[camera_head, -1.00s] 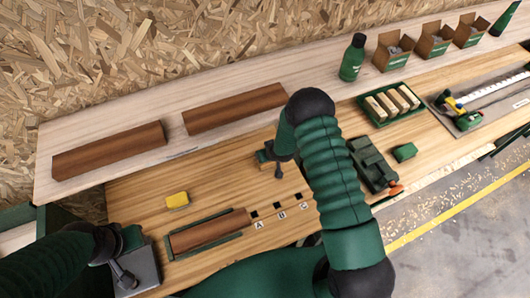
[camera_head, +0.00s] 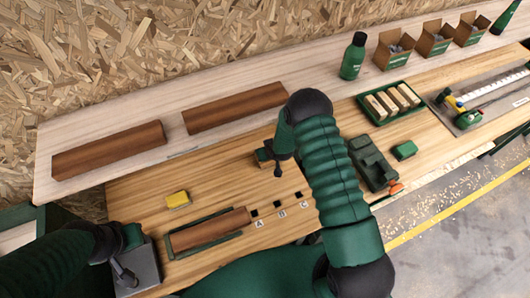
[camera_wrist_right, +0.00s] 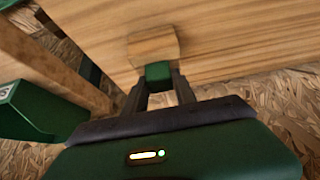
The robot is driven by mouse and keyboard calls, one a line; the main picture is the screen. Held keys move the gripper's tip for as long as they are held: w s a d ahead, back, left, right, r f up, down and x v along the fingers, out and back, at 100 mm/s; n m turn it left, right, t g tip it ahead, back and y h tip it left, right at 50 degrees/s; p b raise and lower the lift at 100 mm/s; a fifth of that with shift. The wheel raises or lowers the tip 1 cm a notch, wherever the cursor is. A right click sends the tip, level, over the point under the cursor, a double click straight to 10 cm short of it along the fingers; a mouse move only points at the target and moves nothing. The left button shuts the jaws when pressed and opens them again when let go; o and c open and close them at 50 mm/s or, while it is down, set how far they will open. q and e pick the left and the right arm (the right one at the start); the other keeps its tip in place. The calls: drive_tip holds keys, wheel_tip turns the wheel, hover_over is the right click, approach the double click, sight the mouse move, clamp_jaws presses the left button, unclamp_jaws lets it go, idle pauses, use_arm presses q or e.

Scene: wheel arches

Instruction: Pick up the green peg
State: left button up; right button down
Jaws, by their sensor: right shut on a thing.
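The green peg (camera_wrist_right: 158,72) shows as a small green block between the fingertips of my right gripper (camera_wrist_right: 158,85) in the right wrist view. The fingers are shut on it. A light wooden block (camera_wrist_right: 152,47) lies against its far side. I cannot tell whether they are joined. In the head view my right gripper (camera_head: 268,158) is low over the middle of the workbench, and the peg is mostly hidden there. My left gripper (camera_head: 127,275) is at a dark grey block (camera_head: 148,262) at the lower left; its finger opening is not clear.
Dark square holes marked A, B and C (camera_head: 280,216) lie in front of my right gripper. A brown block in a green tray (camera_head: 174,245) and a yellow block (camera_head: 177,199) are to the left. A green tray (camera_head: 371,117) of wooden blocks and a green machine (camera_head: 372,160) stand right.

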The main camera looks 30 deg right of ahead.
drive_tip(key=shift+r, duration=0.1)
wheel_tip(320, 180, up, 7)
drive_tip(key=shift+f+b, duration=0.2)
drive_tip(key=shift+b, duration=1.05)
drive_tip(key=s+a+b, duration=0.1)
drive_tip(key=s+b, duration=0.1)
drive_tip(key=s, duration=1.6)
wheel_tip(320, 180, up, 7)
drive_tip(key=p, duration=0.6)
drive_tip(key=shift+r, duration=0.1)
